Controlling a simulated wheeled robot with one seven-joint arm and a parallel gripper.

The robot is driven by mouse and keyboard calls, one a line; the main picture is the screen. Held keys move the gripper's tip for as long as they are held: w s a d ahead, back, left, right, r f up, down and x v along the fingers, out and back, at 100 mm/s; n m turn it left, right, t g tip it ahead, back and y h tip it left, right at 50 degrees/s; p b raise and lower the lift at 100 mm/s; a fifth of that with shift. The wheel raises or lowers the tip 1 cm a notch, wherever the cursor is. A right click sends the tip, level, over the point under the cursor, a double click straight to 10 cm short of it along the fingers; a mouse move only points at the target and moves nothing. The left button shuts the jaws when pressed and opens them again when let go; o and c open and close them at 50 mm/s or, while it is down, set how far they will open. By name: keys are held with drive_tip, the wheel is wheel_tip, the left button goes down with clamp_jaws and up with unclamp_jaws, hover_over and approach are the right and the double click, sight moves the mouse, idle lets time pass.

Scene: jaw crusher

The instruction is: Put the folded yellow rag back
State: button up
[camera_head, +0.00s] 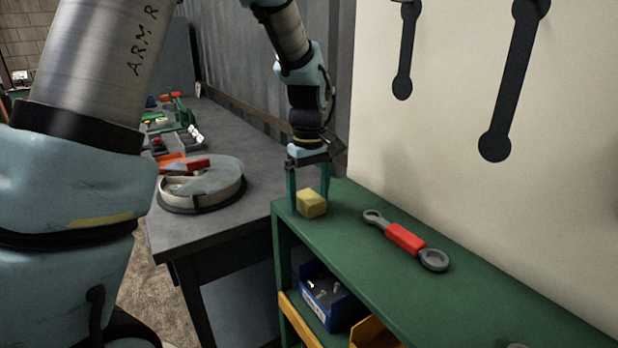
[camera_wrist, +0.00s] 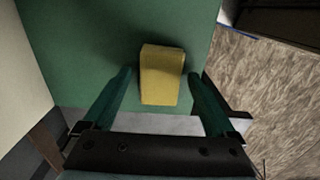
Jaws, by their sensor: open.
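The folded yellow rag (camera_head: 312,203) is a small yellow block lying on the green shelf top near its far left corner. In the wrist view the rag (camera_wrist: 162,75) lies on the green surface, ahead of and between the two fingers. My gripper (camera_head: 309,205) points down over that corner, with its fingers on either side of the rag in the head view. In the wrist view my gripper (camera_wrist: 162,88) is open, with gaps between the rag and both fingers.
A red-handled grey wrench (camera_head: 406,238) lies on the green shelf (camera_head: 480,290) to the right. A pale board (camera_head: 440,130) with dark wrench shapes stands behind. Blue (camera_head: 328,297) and yellow bins sit below. A grey table (camera_head: 255,200) at left holds a round container (camera_head: 200,187) and clutter.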

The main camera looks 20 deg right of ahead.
sight(309, 196)
wheel_tip(309, 196, up, 12)
drive_tip(key=b, duration=0.2)
drive_tip(key=w+a+f+m, duration=0.1)
drive_tip(key=a+f, duration=0.3)
drive_tip(key=a, duration=0.4)
drive_tip(key=w+a+f, duration=0.1)
drive_tip(key=a+f, duration=0.2)
drive_tip(key=a, duration=0.5)
drive_tip(key=s+a+f+m, duration=0.1)
drive_tip(key=s+a+f, duration=0.2)
drive_tip(key=a, duration=0.4)
drive_tip(key=s+a+f+m+t, duration=0.1)
drive_tip(key=s+a+f, duration=0.2)
drive_tip(key=a, duration=0.4)
drive_tip(key=shift+f+t, duration=0.3)
